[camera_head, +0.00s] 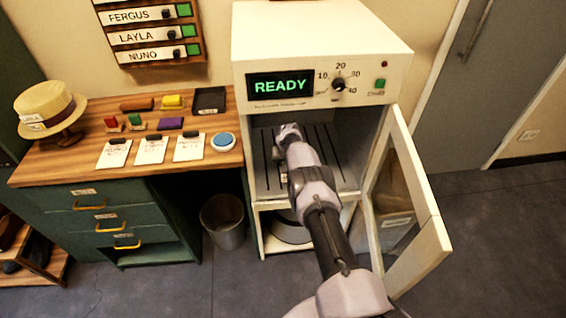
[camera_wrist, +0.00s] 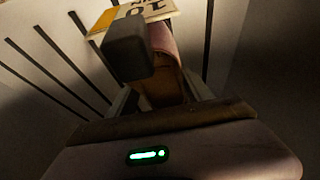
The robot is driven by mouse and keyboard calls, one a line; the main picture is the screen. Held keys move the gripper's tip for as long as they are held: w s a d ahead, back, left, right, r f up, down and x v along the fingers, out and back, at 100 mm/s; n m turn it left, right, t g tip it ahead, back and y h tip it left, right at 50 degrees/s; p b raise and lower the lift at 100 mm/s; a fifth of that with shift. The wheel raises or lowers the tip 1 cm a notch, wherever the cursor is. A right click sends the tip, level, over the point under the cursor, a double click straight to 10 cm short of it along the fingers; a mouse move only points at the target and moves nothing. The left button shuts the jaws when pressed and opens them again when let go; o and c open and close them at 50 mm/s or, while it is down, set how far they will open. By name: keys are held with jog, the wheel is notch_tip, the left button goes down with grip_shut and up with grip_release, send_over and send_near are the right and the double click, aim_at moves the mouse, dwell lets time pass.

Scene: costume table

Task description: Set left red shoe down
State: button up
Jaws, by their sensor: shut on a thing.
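My gripper (camera_head: 288,132) reaches into the open chamber of the white cabinet (camera_head: 322,38), above its slotted shelf (camera_head: 327,165). In the wrist view, a dark finger of my gripper (camera_wrist: 140,55) presses against a reddish-brown thing (camera_wrist: 164,42), which looks like part of the red shoe. My gripper is shut on it. Most of the shoe is hidden behind the finger and in shadow. A yellow and white tag (camera_wrist: 135,17) lies just beyond it. I cannot tell whether the shoe touches the shelf.
The cabinet's door (camera_head: 405,205) stands open on the right. Its display reads READY. A wooden desk (camera_head: 75,152) on the left holds a straw hat (camera_head: 50,105), cards and small coloured items. A bin (camera_head: 224,220) stands on the floor between desk and cabinet.

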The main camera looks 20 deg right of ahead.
jog(key=shift+w+f, duration=0.15)
jog(key=shift+f, duration=0.25)
jog(key=shift+w, duration=0.2)
jog(key=shift+s, duration=0.1)
jog(key=shift+f, duration=0.15)
jog(key=o, duration=1.6)
jog(key=shift+o, duration=0.2)
